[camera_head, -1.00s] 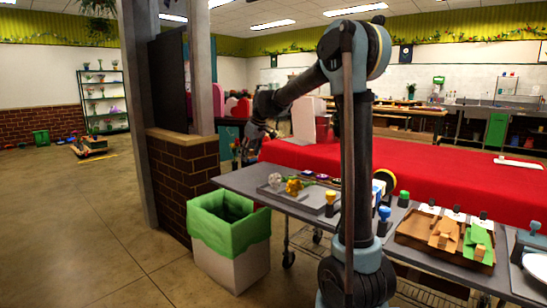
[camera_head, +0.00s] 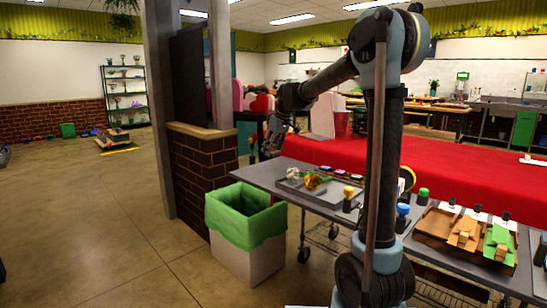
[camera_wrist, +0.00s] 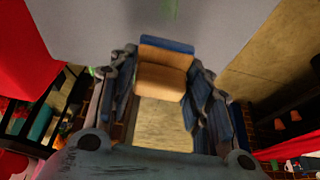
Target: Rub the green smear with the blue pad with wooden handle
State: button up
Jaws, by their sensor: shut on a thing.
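My gripper (camera_wrist: 160,85) is shut on the blue pad with wooden handle. In the wrist view the tan wooden handle (camera_wrist: 161,80) sits between the fingers, and the blue pad (camera_wrist: 167,44) shows as a strip beyond it. A faint green streak, likely the green smear (camera_wrist: 170,9), shows on the grey surface at the top edge, beyond the pad and apart from it in the picture. I cannot tell whether the pad touches the surface. In the head view my gripper (camera_head: 272,143) is at the far left end of the grey table (camera_head: 262,174); the held pad cannot be made out there.
A bin with a green liner (camera_head: 247,222) stands on the floor before the table's left end. A brick half-wall (camera_head: 203,165) is left of it. A tray with flowers (camera_head: 318,192), stampers and wooden trays (camera_head: 437,226) occupy the table. A red-covered table (camera_head: 460,178) lies behind.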

aim_at(272, 174)
jog(key=s+d+f, duration=0.2)
jog(key=s+d, duration=0.1)
jog(key=shift+s+f, duration=0.1)
jog(key=shift+f, duration=0.1)
jog(key=shift+a+f, duration=0.1)
jog(key=shift+f, duration=2.7)
jog(key=shift+a+r, duration=0.1)
jog(key=shift+r, duration=0.1)
jog(key=w+a, duration=0.2)
jog(key=shift+w+a+f, duration=0.1)
jog(key=shift+a+f, duration=0.2)
jog(key=shift+w+a, duration=0.15)
jog(key=shift+a, duration=0.05)
jog(key=shift+s+d+r, duration=0.1)
jog(key=shift+s+d, duration=0.2)
jog(key=shift+s, duration=0.15)
jog(key=shift+s+d, duration=0.2)
jog(key=shift+s, duration=0.05)
jog(key=shift+s+d, duration=0.15)
jog(key=shift+d, duration=0.2)
jog(key=shift+s+d, duration=0.4)
jog(key=shift+d, duration=0.4)
jog(key=shift+d+r, duration=0.15)
jog(key=shift+r, duration=0.8)
jog(key=shift+a+r, duration=0.2)
jog(key=shift+r, duration=2.7)
